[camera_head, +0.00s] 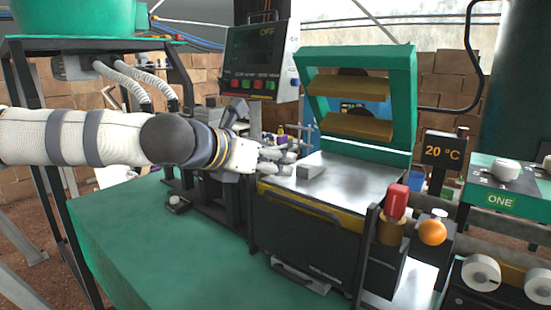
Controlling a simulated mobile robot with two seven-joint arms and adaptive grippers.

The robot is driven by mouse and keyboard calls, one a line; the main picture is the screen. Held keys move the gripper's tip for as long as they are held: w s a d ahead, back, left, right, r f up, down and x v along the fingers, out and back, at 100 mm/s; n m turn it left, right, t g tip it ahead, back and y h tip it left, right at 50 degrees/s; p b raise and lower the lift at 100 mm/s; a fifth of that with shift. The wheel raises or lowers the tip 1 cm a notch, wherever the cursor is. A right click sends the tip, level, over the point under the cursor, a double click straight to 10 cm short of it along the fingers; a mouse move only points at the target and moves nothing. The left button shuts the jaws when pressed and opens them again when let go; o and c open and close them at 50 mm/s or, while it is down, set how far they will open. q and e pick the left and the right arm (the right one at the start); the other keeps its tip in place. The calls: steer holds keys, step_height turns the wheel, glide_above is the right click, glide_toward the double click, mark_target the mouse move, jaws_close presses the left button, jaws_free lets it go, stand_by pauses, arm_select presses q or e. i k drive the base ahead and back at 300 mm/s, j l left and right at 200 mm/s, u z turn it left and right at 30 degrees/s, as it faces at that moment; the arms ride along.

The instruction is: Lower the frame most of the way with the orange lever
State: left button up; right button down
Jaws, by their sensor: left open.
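The green frame (404,95) stands raised and tilted at the back of the metal press plate (352,185), with wooden slats across it. An orange ball (432,232), which looks like the lever's knob, is at the front right of the machine. The lever's shaft is not clearly visible. My left arm comes in from the left, and my left gripper (285,160) is open over the left side of the plate. It is well to the left of the orange knob and below the frame. A small grey block (310,171) lies beside the fingertips; I cannot tell if they touch. My right gripper is not in view.
A control panel (262,65) reading OFF hangs above the gripper. A red-topped handle (396,202) stands just left of the orange knob. A 20 °C display (443,150) and a green ONE box (500,199) stand at right. The green table (165,240) has bare room at front left.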

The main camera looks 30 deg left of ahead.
mark_target(432, 232)
steer(key=k+j, duration=0.1)
steer(key=k, duration=0.4)
steer(key=k+j, duration=0.1)
steer(key=k, duration=0.4)
